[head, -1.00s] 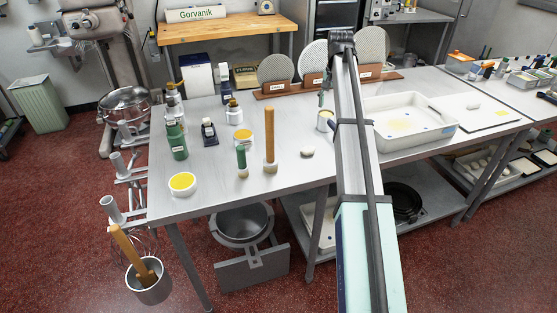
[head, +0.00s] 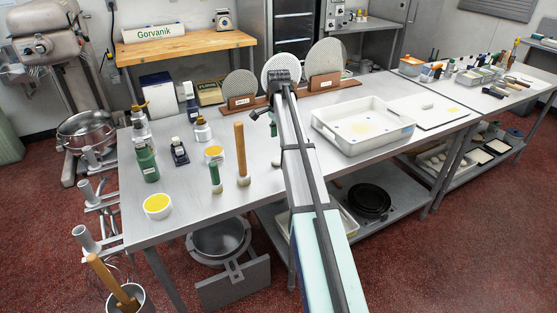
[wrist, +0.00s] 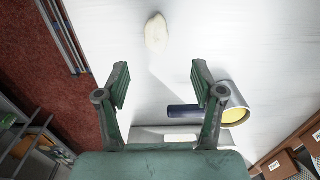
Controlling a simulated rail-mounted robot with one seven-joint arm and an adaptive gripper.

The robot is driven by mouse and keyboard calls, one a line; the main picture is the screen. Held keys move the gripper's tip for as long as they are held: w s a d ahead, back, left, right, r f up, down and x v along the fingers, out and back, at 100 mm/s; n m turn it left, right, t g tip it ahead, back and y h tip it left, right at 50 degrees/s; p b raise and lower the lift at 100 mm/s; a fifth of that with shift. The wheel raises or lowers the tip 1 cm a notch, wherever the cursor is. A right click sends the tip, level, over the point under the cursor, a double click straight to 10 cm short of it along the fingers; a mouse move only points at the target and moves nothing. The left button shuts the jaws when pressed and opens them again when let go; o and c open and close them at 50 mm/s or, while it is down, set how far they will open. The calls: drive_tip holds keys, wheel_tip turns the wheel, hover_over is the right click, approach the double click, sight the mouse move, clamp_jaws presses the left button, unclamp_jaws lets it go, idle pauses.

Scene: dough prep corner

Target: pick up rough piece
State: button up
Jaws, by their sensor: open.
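A small pale, rounded lump (wrist: 155,33), which looks like the rough piece, lies on the metal table (wrist: 135,50) near the top of the wrist view. In the head view the lump (head: 276,162) shows just left of my arm, partly hidden by it. My gripper (wrist: 160,82) is open and empty. Its two green fingers are spread wide, and the lump lies beyond the fingertips in the picture, roughly in line with the gap between them. I cannot tell how high the fingers are above the table.
A white tray (head: 345,143) is to the right.

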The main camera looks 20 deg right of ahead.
hover_over(279, 158)
wheel_tip(279, 158, down, 4)
drive_tip(key=shift+w+f+p, duration=0.15)
drive_tip(key=shift+f+p, duration=0.1)
drive_tip(key=shift+p, duration=0.2)
drive_tip(key=shift+s+a+f+p, duration=0.15)
drive_tip(key=shift+f+p, duration=0.4)
drive_tip(key=shift+f, duration=0.45)
drive_tip(key=shift+s+d+f+p, duration=0.15)
drive_tip(key=shift+f+p, duration=0.35)
drive_tip(key=shift+f, duration=0.45)
drive_tip(key=shift+a+f, duration=0.1)
drive_tip(key=shift+f, duration=0.5)
drive_tip(key=c, duration=1.2)
